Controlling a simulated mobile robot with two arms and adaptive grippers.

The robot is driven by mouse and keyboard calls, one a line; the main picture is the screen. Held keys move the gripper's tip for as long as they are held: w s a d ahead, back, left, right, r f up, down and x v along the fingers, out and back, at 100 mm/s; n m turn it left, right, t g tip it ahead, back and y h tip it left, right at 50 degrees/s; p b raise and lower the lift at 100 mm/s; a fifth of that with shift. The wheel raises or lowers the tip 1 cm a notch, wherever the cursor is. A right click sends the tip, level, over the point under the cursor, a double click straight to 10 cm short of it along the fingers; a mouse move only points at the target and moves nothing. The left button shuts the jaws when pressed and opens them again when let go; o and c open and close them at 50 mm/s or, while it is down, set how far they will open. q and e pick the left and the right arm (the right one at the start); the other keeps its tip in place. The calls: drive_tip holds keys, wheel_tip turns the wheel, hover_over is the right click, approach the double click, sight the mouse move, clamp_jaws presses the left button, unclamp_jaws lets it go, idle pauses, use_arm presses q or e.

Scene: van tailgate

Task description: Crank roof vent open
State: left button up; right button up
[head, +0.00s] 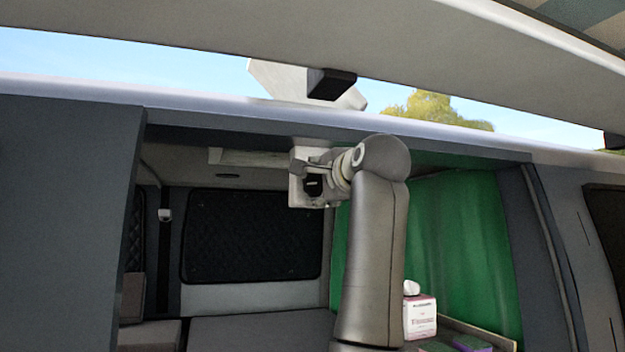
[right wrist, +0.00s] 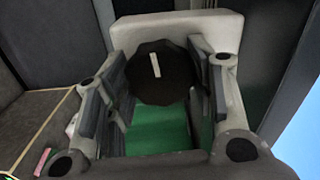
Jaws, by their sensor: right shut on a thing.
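A round black crank knob (right wrist: 163,72) with a white mark shows in the right wrist view, in front of a pale housing (right wrist: 180,28). The white mark stands nearly upright, slightly tilted. My right gripper (right wrist: 165,85) has its fingers on both sides of the knob and is shut on it. In the head view my right gripper (head: 315,188) is up under the van's ceiling, just inside the opening. The arm and gripper hide much of the housing there. A pale slanted panel (head: 285,80) stands above the roof edge; I cannot tell whether it is the vent lid. My left gripper is not in view.
The roof edge (head: 230,104) runs just above my right gripper, and the raised tailgate (head: 300,30) hangs over it. A green curtain (head: 460,250) is to the right. A tissue box (head: 420,317) stands low on a shelf. The space left of the arm is open.

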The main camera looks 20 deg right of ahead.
drive_tip(key=shift+a+f, duration=0.15)
drive_tip(key=shift+f, duration=0.05)
idle(0.3)
drive_tip(key=o, duration=1.1)
drive_tip(key=shift+s+r, duration=0.2)
drive_tip(key=shift+s, duration=0.05)
drive_tip(key=shift+c, duration=0.2)
drive_tip(key=shift+s+r, duration=0.1)
drive_tip(key=shift+s, duration=0.1)
drive_tip(key=shift+w, duration=0.15)
